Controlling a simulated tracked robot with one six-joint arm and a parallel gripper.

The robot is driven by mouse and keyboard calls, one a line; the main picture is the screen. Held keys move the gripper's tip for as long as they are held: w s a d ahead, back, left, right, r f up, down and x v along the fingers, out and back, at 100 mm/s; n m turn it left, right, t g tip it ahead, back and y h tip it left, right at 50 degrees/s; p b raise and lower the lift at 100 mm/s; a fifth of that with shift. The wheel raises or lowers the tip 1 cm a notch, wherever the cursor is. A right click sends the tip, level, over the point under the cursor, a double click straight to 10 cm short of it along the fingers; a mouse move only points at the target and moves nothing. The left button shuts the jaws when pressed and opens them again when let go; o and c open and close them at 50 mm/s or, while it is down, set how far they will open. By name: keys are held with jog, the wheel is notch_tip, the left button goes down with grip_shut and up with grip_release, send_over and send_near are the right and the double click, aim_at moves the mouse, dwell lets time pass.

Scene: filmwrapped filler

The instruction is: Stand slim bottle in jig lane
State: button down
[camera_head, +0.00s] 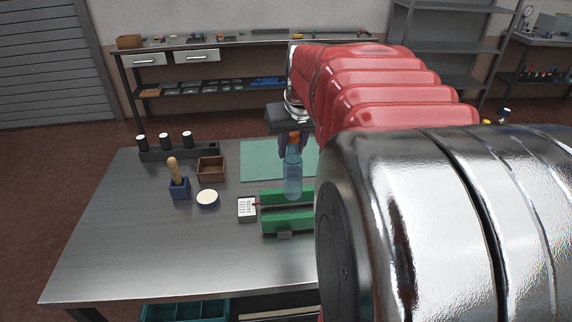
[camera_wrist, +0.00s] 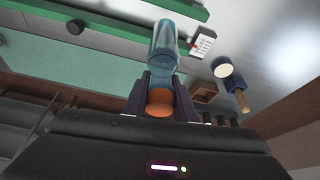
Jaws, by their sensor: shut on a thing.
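The slim bottle (camera_head: 292,178) is clear blue with an orange cap, and is upright in the head view. In the wrist view the bottle (camera_wrist: 164,48) points away from my gripper (camera_wrist: 160,92), the orange cap between the fingers. The green jig (camera_head: 288,222) has two parallel rails with a lane between them. The bottle's base overlaps the far rail in the head view; I cannot tell whether it touches anything. My arm hides the jig's right end.
A white labelled block (camera_head: 247,208) stands at the jig's left end. A round blue-and-white container (camera_head: 207,199), a blue holder with a wooden-handled tool (camera_head: 179,187), a brown box (camera_head: 211,169) and a dark rack (camera_head: 178,153) stand farther left. The table's front left is clear.

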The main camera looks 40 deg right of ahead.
aim_at(292, 178)
jog(key=shift+w, duration=0.15)
jog(key=shift+d, duration=0.1)
jog(key=shift+f, duration=3.1)
jog(key=shift+s+f, duration=0.2)
jog(key=shift+f, duration=1.7)
